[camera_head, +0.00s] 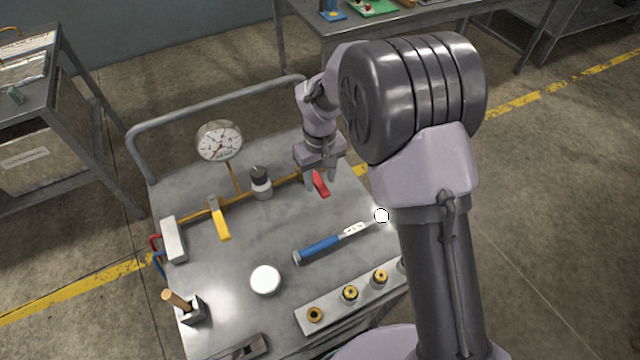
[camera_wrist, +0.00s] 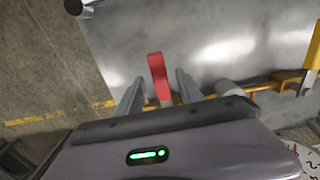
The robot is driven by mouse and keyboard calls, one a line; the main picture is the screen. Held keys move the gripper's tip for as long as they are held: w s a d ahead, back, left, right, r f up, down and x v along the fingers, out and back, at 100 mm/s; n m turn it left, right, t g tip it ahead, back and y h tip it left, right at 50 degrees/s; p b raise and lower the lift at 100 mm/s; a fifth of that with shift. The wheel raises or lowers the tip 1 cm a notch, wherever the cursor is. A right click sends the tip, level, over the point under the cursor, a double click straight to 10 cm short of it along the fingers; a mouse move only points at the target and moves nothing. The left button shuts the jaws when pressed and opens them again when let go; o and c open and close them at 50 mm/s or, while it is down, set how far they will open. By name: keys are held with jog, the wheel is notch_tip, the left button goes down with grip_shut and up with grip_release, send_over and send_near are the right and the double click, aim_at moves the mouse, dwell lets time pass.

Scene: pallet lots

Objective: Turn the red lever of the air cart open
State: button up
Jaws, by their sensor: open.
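The air cart (camera_head: 220,278) is a grey metal-topped cart with a brass pipe along its back part. The red lever (camera_head: 320,184) sits at the right end of this pipe and points toward the front of the cart, across the pipe line. My gripper (camera_head: 320,180) is open at the red lever. In the wrist view the red lever (camera_wrist: 158,78) stands between the two fingers of my gripper (camera_wrist: 158,88), with a gap on each side. Its lower end, near the valve body, is partly hidden behind the gripper.
A yellow lever (camera_head: 219,220), a black-capped fitting (camera_head: 261,182) and a pressure gauge (camera_head: 219,141) are along the pipe to the left. A blue-handled tool (camera_head: 322,243), a white round lid (camera_head: 265,280) and a strip of brass fittings (camera_head: 331,312) lie in front.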

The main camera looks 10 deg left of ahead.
jog(key=shift+f, duration=0.55)
grip_shut()
dwell(1.0)
